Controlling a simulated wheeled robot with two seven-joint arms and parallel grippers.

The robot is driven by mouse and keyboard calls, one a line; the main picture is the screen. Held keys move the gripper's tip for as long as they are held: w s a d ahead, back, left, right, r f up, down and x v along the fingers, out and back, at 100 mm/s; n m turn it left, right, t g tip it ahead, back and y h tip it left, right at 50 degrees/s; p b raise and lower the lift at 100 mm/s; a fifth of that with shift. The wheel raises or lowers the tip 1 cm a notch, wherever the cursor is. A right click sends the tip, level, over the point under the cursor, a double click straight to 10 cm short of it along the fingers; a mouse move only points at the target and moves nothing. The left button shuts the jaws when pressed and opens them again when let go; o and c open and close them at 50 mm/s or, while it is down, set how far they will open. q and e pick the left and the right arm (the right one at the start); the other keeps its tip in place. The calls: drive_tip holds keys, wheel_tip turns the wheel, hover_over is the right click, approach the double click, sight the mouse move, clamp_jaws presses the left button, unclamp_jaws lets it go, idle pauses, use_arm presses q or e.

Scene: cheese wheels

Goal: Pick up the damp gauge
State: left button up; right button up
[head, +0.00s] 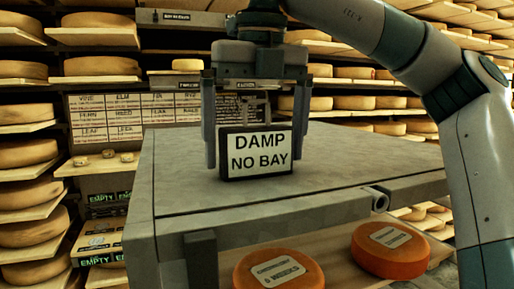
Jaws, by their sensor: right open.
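The damp gauge (255,152) is a small dark-framed block with a white face reading "DAMP NO BAY". It stands upright on the grey tabletop (350,165), with a thin frame or handle on its top. My right gripper (255,135) points down over it from above. Its two fingers are open, one at the left and one at the right of the gauge. The left finger's tip is close to the gauge's left side; I cannot tell whether it touches. My left gripper is not in view.
Two orange cheese wheels (279,269) (390,250) lie on a board below the tabletop's front edge. Shelves of pale cheese wheels (28,153) stand at the left and back. A label board (115,115) hangs behind. The tabletop around the gauge is clear.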

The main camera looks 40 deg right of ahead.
drive_tip(key=shift+a+f, duration=0.1)
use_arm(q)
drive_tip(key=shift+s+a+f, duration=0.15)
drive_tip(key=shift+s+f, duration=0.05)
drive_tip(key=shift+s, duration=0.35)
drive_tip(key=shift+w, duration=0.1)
use_arm(e)
drive_tip(key=shift+c, duration=0.6)
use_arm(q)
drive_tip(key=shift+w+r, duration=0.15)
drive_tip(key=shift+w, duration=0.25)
use_arm(e)
drive_tip(key=c, duration=0.9)
